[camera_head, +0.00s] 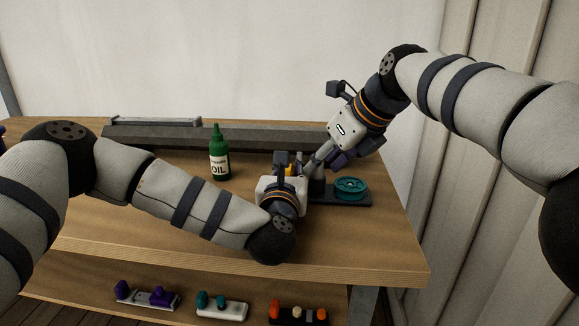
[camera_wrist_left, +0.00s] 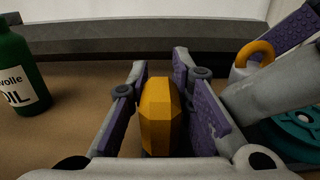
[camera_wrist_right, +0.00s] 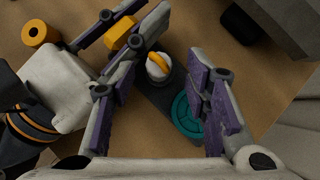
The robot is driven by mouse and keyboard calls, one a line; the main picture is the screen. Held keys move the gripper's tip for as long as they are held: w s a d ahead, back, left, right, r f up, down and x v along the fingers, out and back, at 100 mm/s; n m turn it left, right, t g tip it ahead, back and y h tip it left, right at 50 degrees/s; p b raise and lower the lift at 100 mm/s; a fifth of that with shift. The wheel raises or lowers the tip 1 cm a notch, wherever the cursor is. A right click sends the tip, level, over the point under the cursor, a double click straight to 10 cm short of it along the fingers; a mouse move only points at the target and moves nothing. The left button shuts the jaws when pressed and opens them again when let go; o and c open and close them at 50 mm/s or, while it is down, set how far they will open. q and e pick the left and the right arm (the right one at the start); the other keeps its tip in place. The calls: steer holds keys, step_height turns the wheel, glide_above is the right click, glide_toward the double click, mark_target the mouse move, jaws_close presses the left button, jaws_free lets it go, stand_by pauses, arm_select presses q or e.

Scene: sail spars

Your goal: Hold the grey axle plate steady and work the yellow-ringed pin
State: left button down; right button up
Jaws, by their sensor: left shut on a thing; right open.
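The dark grey plate (camera_head: 360,199) lies on the bench near its right end and carries a teal wheel (camera_head: 350,186). Both also show in the right wrist view, the plate (camera_wrist_right: 150,96) and the wheel (camera_wrist_right: 188,116). A grey pin with a yellow ring (camera_wrist_right: 157,66) stands at the plate's other end; its ring (camera_wrist_left: 256,52) shows in the left wrist view, partly behind a right finger. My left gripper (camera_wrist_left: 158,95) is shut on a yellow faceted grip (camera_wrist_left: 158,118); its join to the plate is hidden. My right gripper (camera_wrist_right: 168,82) is open above the pin, pin between its fingers in picture.
A green oil bottle (camera_head: 219,153) stands left of my left gripper. A yellow piece with a hole (camera_wrist_right: 37,34) shows beside my left gripper. A long grey beam (camera_head: 190,136) runs along the back. Several small fixtures (camera_head: 222,308) sit on the lower shelf. The front bench top is clear.

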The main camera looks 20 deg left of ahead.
arm_select(q)
steer(key=shift+s+f, duration=0.1)
steer(key=shift+f, duration=0.5)
arm_select(e)
steer(key=shift+f, duration=0.1)
steer(key=v, duration=1.2)
arm_select(q)
steer(key=c, duration=1.5)
jaws_free()
steer(key=shift+c, duration=0.2)
steer(key=shift+o, duration=0.9)
steer(key=shift+r, duration=0.15)
arm_select(e)
steer(key=shift+s, duration=0.1)
